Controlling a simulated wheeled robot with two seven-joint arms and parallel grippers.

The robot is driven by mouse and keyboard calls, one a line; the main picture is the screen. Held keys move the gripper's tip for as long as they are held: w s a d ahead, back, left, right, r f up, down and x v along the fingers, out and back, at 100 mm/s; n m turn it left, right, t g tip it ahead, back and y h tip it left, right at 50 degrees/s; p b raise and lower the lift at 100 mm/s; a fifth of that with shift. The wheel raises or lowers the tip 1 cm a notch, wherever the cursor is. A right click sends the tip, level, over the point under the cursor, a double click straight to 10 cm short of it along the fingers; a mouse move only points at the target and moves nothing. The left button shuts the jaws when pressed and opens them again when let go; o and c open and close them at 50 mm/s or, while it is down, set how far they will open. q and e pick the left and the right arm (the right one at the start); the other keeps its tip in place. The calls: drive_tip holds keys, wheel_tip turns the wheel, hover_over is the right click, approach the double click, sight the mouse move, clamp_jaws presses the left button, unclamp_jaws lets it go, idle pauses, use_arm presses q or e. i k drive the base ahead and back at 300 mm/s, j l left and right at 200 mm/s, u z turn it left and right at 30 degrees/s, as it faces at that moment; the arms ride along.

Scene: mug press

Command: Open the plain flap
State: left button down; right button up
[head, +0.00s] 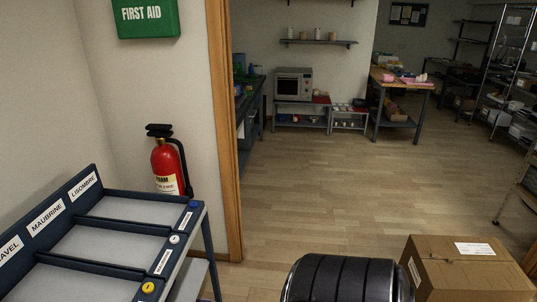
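I cannot make out anything that is clearly a plain flap. A pale boxy appliance with a dark front (293,84), like a microwave, stands on a low stand against the back wall of the far room. It is small in view, and I cannot tell whether its front is open or shut. Neither of my grippers is in view.
A labelled tray rack (125,222) stands at the lower left, with a fire extinguisher (167,165) behind it. A wooden door frame (222,130) edges the opening. A cardboard box (468,268) and a black ribbed object (342,280) are in front. The floor (350,180) beyond is clear.

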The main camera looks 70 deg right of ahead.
sight(449, 274)
drive_tip(key=z, duration=3.9)
drive_tip(key=i+j, duration=0.15)
drive_tip(key=i, duration=0.3)
drive_tip(key=i+j, duration=0.15)
drive_tip(key=i, duration=0.3)
drive_tip(key=i+j, duration=0.15)
drive_tip(key=i, duration=0.3)
